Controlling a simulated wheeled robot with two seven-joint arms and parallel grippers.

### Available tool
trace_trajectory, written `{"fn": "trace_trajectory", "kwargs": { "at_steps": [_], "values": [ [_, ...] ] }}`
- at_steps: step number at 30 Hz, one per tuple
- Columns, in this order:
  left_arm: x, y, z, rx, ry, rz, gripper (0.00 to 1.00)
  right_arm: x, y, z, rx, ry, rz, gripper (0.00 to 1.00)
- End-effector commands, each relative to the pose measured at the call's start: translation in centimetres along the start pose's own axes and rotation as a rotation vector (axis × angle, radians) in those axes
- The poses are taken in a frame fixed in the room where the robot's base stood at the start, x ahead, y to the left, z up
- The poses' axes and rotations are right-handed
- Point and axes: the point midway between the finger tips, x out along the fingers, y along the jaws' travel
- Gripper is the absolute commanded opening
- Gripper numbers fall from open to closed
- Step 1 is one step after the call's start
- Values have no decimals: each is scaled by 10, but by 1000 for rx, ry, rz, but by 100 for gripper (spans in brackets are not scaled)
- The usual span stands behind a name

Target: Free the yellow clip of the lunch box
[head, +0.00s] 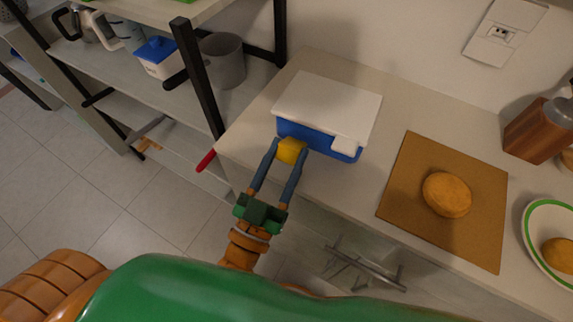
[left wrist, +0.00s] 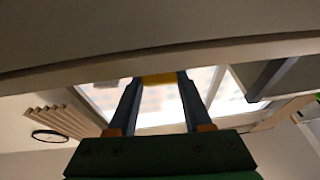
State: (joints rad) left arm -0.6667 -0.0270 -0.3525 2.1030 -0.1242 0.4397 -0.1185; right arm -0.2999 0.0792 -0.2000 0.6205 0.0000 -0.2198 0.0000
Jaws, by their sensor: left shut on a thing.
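The lunch box (head: 328,98) stands on the counter, with a white lid and a blue body. Its yellow clip (head: 291,150) is at the near left of the front side. A white clip (head: 344,145) lies at the right of the same side. My left gripper (head: 281,150) is shut on the yellow clip, its two fingers on either side of it. In the left wrist view the yellow clip (left wrist: 159,78) shows between the fingertips, and the rest of the box is not clear there. My right gripper is not in view.
A brown board (head: 408,215) with a round bread (head: 446,194) lies to the right on the counter (head: 395,100). A green-rimmed plate (head: 529,219) is at the far right. A black-framed shelf with a grey pot (head: 223,60) and a blue-lidded container (head: 158,57) stands at the left.

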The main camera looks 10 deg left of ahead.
Motion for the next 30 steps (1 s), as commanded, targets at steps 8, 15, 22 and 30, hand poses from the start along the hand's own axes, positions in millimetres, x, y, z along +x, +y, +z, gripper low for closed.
{"fn": "trace_trajectory", "kwargs": {
  "at_steps": [8, 15, 22, 30],
  "values": [
    [-5, 0, 9, 0, 153, 0, 0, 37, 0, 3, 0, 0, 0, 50],
    [-4, 0, 7, 0, 155, 0, 0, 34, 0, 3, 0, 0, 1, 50],
    [-4, 0, 6, 0, 155, 0, 80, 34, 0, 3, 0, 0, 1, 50],
    [-12, 0, 10, 1, 152, 0, 80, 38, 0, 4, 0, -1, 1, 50]
  ]
}}
